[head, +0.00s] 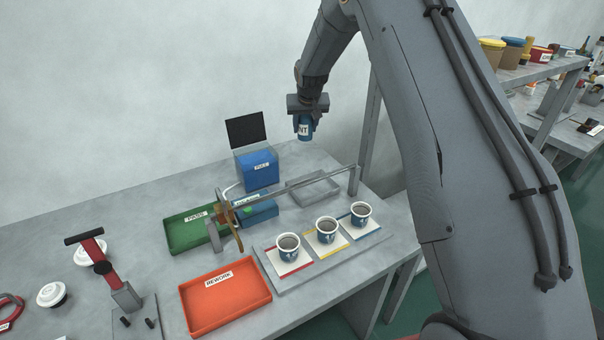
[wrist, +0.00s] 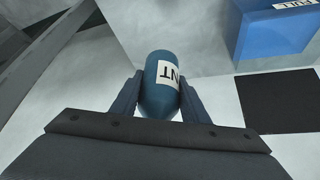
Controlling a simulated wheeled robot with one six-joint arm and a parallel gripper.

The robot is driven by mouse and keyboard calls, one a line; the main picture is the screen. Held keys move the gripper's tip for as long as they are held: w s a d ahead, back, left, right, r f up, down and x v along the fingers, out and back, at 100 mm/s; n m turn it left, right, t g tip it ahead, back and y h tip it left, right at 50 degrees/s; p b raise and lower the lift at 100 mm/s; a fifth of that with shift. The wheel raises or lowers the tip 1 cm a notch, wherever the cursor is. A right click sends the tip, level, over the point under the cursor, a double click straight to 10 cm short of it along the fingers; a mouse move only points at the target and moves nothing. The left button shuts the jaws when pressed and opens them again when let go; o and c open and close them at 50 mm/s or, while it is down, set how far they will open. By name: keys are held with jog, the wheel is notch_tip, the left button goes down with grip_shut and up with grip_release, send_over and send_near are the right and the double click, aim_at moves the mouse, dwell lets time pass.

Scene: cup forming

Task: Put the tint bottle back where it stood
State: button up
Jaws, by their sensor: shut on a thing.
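The tint bottle (head: 304,128) is blue with a white label, of which the letters "NT" show. My gripper (head: 307,117) is shut on it and holds it in the air above the back of the table, to the right of the blue box. In the wrist view the bottle (wrist: 161,85) sits between the two fingers of my gripper (wrist: 160,97). Its lower end is clear of the table in the head view. No marked standing place for the bottle can be made out.
A grey tray (head: 333,191) lies below and right. A metal rail (head: 300,192) crosses above the table. A blue box (head: 258,170) with a raised dark panel (head: 246,131) stands left. Three cups (head: 327,232) stand on coloured cards in front. Green (head: 174,235) and orange (head: 260,305) trays lie left.

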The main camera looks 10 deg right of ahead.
jog(key=b+x, duration=0.1)
jog(key=x, duration=0.1)
jog(key=shift+s+f+b, duration=0.1)
jog(key=shift+f+b, duration=0.25)
jog(key=shift+f, duration=0.05)
notch_tip(320, 180, down, 10)
jog(key=p, duration=0.3)
jog(key=shift+f, duration=0.2)
jog(key=o, duration=1.5)
